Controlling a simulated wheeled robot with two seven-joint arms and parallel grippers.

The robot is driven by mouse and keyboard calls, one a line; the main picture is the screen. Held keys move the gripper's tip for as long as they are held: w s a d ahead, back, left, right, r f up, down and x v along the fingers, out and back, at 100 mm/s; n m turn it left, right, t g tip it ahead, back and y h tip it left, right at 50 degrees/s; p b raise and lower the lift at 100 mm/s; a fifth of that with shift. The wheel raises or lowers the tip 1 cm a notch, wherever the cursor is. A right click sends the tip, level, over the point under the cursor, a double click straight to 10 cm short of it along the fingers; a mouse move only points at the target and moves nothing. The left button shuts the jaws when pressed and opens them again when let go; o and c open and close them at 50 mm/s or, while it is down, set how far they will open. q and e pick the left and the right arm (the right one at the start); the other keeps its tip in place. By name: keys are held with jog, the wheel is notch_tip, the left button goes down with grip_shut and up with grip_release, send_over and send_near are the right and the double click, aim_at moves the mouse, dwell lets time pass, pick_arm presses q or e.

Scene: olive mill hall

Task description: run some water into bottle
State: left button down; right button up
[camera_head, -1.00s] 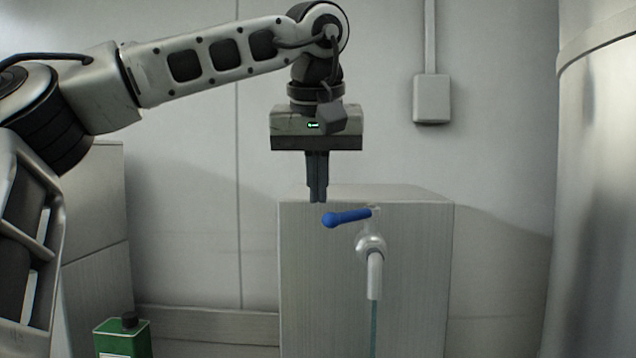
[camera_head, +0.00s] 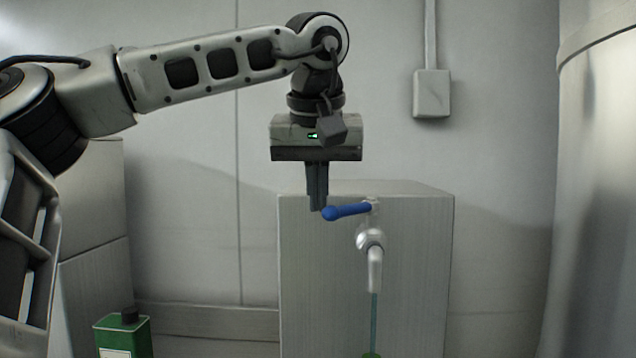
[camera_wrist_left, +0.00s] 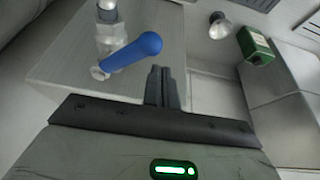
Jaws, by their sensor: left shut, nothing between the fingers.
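A metal tap (camera_head: 370,241) with a blue lever (camera_head: 348,211) sticks out of the front of a grey box. The lever points left. A thin bluish stream of water (camera_head: 374,315) runs down from the spout. A small green rim (camera_head: 371,355) shows under the stream at the bottom edge; it may be the bottle's mouth, but the rest is cut off. My left gripper (camera_head: 317,208) points down, shut and empty, its fingertips close beside the lever's rounded left end. The wrist view also shows the blue lever (camera_wrist_left: 133,52) beside the closed fingers (camera_wrist_left: 162,70). My right gripper is not in view.
The grey box (camera_head: 320,280) stands behind the tap. A green can (camera_head: 124,337) with a black cap stands low at the left. A large metal tank (camera_head: 598,200) fills the right side. A wall box (camera_head: 432,94) hangs behind.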

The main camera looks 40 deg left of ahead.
pick_arm(q)
jog(key=shift+d+f, duration=0.6)
jog(key=shift+f, duration=0.05)
jog(key=shift+s+d+p, duration=0.1)
jog(key=shift+p, duration=0.2)
